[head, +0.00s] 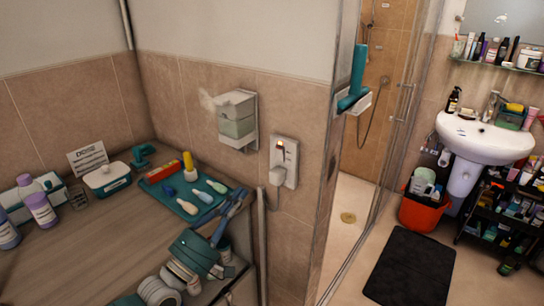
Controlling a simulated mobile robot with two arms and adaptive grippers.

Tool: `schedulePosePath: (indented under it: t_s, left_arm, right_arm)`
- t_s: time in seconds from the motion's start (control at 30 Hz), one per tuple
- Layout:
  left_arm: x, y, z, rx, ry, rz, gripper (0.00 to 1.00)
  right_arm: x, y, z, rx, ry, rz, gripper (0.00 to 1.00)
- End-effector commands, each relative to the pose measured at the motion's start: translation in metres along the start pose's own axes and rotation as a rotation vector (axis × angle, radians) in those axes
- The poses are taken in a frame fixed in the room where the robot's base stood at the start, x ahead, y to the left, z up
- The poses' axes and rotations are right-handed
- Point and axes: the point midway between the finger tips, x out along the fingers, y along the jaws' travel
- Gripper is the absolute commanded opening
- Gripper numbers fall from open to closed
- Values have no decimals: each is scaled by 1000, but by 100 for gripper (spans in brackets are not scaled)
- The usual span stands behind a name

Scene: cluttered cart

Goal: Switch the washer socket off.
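A white socket plate (291,163) is on the tiled wall right of the counter. Its upper part holds a small switch (280,146) with an orange-red glow. A white plug (277,176) sits in the lower part, with a cord hanging down. Any label is too small to read. My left gripper (236,203), with dark blue fingers on a teal and white arm, reaches up from the bottom over the counter's right edge. It is below and left of the socket, apart from it. Its fingers overlap in view, so their opening is unclear. My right gripper is not in view.
A soap or tissue box (238,120) is mounted left of the socket. The wooden counter (85,245) holds a teal tray (168,193) of small tools, and bottles (40,208). A teal dryer-like item (358,72) hangs on the wall corner. The wall before the socket looks clear.

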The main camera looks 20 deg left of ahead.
Motion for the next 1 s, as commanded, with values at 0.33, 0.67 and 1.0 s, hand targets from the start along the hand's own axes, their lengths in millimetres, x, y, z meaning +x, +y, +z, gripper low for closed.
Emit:
schedulePosePath:
  t_s: [0.33, 0.67, 1.0]
  left_arm:
    - [57, 5, 0, 1, 0, 5, 0]
    - [120, 3, 0, 2, 0, 1, 0]
    - [139, 0, 0, 1, 0, 0, 0]
  right_arm:
    - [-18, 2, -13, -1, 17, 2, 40]
    - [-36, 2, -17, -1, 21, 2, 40]
    - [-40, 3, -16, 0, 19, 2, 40]
